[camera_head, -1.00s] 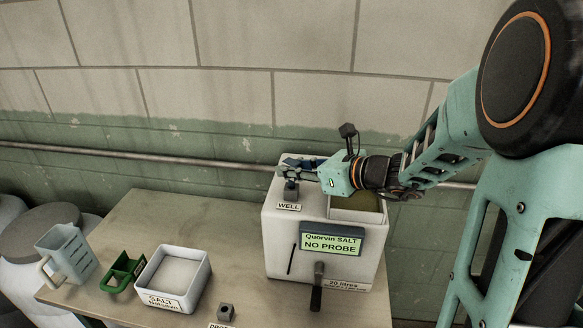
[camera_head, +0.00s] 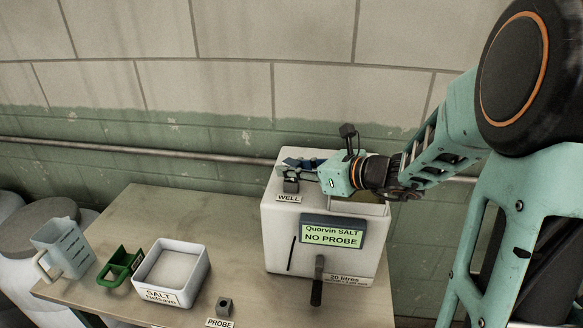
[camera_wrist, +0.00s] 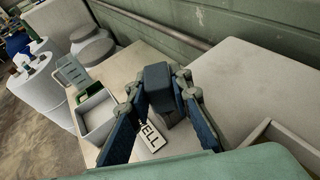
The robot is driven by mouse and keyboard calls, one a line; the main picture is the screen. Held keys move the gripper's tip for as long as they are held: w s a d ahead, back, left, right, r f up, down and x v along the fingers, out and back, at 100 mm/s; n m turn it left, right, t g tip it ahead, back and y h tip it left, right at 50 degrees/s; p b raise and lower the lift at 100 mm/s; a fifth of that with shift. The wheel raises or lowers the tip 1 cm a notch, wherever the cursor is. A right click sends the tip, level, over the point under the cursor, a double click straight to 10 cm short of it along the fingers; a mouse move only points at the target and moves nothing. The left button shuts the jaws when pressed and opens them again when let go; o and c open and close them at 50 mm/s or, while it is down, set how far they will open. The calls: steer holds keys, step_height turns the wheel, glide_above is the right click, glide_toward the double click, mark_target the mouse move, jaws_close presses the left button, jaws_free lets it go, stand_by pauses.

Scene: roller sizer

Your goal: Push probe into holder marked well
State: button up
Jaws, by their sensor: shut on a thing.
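The white machine (camera_head: 277,238) has a WELL label (camera_head: 288,198) on its top left. A small grey holder (camera_head: 291,187) stands just behind that label. My gripper (camera_head: 296,168) is over the holder. In the wrist view, its two dark blue fingers are shut on the dark grey probe (camera_wrist: 158,76), which stands upright between them. The probe's lower end is hidden, so I cannot tell how deep it sits in the holder. The machine's display (camera_head: 333,233) reads "Quorvin SALT NO PROBE".
A white salt tub (camera_head: 172,270), a green scoop (camera_head: 121,264) and a measuring jug (camera_head: 64,249) are at left. A lever (camera_head: 318,282) juts from the machine's front. A pipe runs along the wall.

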steer(key=shift+f, duration=0.3)
steer(key=o, duration=1.1)
steer(key=shift+r, duration=0.1)
steer(key=shift+c, duration=0.2)
steer(key=v, duration=1.2)
steer(key=shift+s, duration=0.1)
